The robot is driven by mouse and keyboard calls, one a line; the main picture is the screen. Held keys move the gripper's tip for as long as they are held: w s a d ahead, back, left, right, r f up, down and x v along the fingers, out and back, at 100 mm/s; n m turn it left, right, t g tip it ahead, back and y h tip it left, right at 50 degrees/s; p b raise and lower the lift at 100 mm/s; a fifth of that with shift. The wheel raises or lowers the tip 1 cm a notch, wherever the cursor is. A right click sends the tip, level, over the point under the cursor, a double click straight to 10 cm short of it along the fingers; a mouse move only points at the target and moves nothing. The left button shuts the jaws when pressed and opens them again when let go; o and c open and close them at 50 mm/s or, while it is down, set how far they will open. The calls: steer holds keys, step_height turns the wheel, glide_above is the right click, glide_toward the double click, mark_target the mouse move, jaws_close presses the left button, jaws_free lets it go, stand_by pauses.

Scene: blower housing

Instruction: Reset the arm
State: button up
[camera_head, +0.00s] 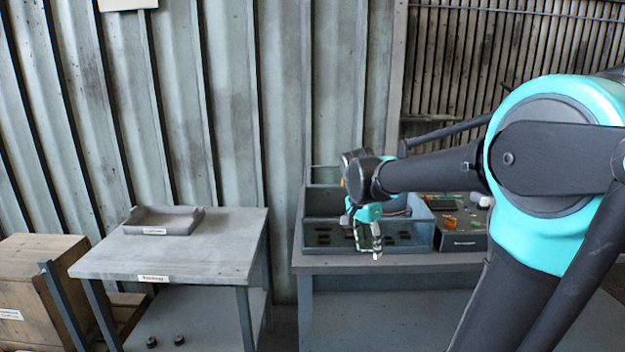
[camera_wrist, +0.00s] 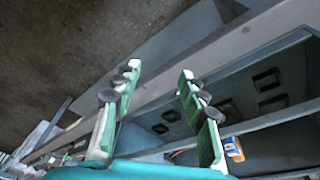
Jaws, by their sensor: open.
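My black and teal arm reaches in from the right in the head view. My gripper (camera_head: 376,250) points down in front of the blue-grey open bin (camera_head: 425,238) on the right-hand bench. In the wrist view my gripper (camera_wrist: 160,85) has its two green-padded fingers spread apart, with nothing between them. The bin's front wall and its dark slotted inside lie beyond and to the right of the fingers in that view. My arm and gripper hide part of the bin in the head view.
A dark box (camera_head: 462,241) with small parts stands right of the bin. A grey table (camera_head: 190,258) on the left holds a shallow tray (camera_head: 160,222). Two dark round pieces (camera_head: 178,340) lie on its lower shelf. A wooden crate (camera_head: 35,280) stands at far left. A gap separates table and bench.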

steer(key=s+d+f+n+t+y, duration=0.2)
steer(key=s+f+n, duration=0.8)
steer(key=s+f, duration=0.5)
steer(key=shift+d+f+t, duration=0.4)
steer(key=shift+d+f, duration=0.1)
steer(key=shift+d, duration=0.35)
steer(key=shift+s, duration=0.1)
